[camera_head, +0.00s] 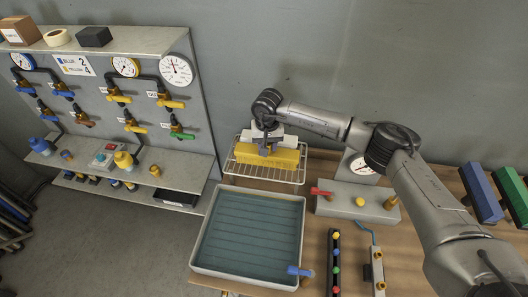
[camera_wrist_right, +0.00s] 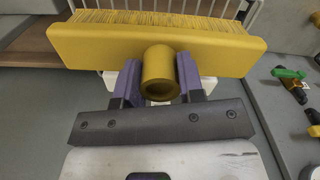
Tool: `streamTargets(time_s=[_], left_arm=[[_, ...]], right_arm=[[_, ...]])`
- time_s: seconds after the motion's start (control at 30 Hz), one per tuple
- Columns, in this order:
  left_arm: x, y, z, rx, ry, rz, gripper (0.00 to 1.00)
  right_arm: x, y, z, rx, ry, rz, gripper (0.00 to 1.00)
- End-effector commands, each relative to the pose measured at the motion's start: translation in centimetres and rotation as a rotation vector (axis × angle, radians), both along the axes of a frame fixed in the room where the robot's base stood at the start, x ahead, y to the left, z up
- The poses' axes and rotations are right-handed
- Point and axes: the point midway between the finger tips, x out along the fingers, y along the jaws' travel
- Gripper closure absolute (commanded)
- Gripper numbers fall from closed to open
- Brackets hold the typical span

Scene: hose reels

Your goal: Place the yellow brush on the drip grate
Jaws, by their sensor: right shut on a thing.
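The yellow brush (camera_head: 268,158) is a long block with bristles on one side and a round socket. In the right wrist view the brush (camera_wrist_right: 90,40) lies across the top, its bristles pointing away. My right gripper (camera_wrist_right: 160,80) is shut on the socket with its purple fingers; in the head view the gripper (camera_head: 266,147) is over the back of the brush. The white wire drip grate (camera_head: 262,179) is under the brush, behind the basin. I cannot tell whether the brush touches the grate. My left gripper is out of view.
A grey basin (camera_head: 196,258) with teal contents stands in front of the grate. To the right are a grey block with a red lever (camera_head: 345,205) and a dial gauge (camera_head: 357,168). A valve panel (camera_head: 105,100) with shelves stands at left.

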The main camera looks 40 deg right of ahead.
Motion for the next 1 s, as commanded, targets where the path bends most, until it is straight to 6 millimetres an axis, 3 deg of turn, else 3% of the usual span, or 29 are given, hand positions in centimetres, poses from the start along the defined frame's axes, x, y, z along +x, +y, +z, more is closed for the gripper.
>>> streamTargets(time_s=[0.33, 0.63, 1.0], left_arm=[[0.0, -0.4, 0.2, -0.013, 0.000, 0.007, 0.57], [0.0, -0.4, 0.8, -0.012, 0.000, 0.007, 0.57], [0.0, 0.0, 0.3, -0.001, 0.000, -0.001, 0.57]], right_arm=[[1.0, 0.5, -1.1, -0.001, 0.001, 0.001, 1.00], [1.0, 0.5, -4.4, -0.002, 0.001, 0.000, 1.00], [1.0, 0.4, -4.9, -0.001, -0.001, 0.001, 1.00]])
